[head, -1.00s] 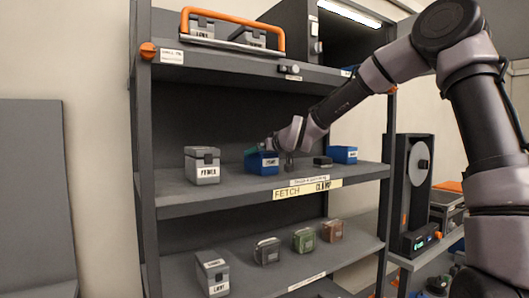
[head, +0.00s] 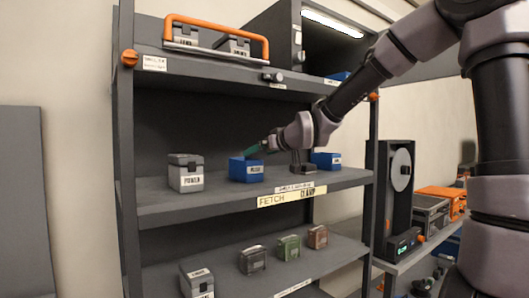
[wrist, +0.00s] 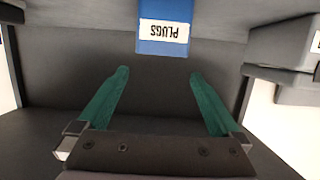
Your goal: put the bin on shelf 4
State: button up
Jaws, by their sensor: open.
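A small open blue bin (head: 245,169) with a white label stands on the middle shelf (head: 225,196), right of a grey lidded box. In the wrist view a blue bin (wrist: 162,45) shows at the top, its label reading PLUGS upside down. My gripper (wrist: 157,85) has two green fingers spread wide with nothing between them. The bin lies beyond the fingertips and is not between them. In the head view my gripper (head: 257,147) reaches in from the right, its fingertips near the bin's upper right; whether they touch cannot be told.
The grey box (head: 186,173) stands left of the bin. Another blue bin (head: 326,161) and a low dark object (head: 301,169) are to the right. The upper shelf (head: 220,62) is close above. Several small boxes occupy the lower shelf (head: 235,283).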

jog(key=shift+v, duration=0.85)
jog(key=shift+s+f, duration=0.1)
jog(key=shift+d, duration=0.1)
